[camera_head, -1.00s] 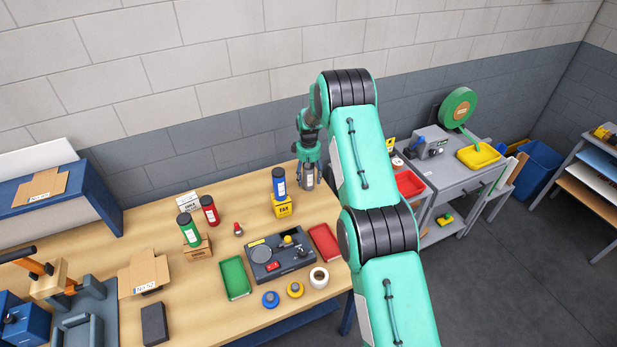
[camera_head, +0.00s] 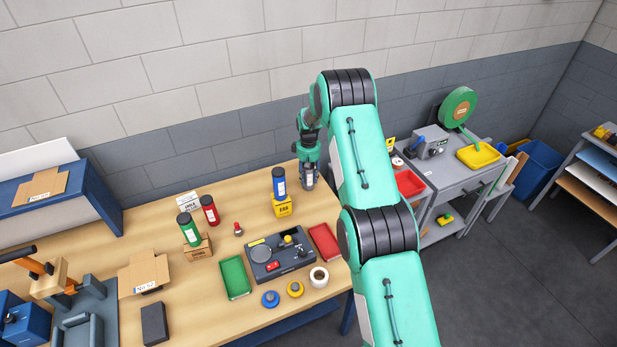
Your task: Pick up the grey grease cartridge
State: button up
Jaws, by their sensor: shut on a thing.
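The grey grease cartridge (camera_head: 309,182) stands upright at the far right end of the wooden workbench, with a white label facing me. My gripper (camera_head: 309,176) points down over it from above and is shut on it. The fingers cover the cartridge's upper part. I cannot tell whether its base touches the bench.
A blue cartridge (camera_head: 279,183) on a yellow box (camera_head: 283,206) stands close left of my gripper. Red (camera_head: 210,209) and green (camera_head: 188,229) cartridges stand further left. A dark control panel (camera_head: 280,255) and red tray (camera_head: 325,241) lie in front. The bench's right edge is near.

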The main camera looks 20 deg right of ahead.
jog(key=shift+r, duration=0.15)
jog(key=shift+r, duration=0.85)
jog(key=s+a+r, duration=0.1)
jog(key=s+a, duration=0.1)
jog(key=s, duration=0.5)
jog(key=s+a+r+b, duration=0.1)
jog(key=s+r, duration=0.1)
jog(key=s, duration=0.6)
jog(key=shift+s+a+b, duration=0.25)
jog(key=shift+a+b, duration=0.05)
jog(key=shift+a, duration=0.05)
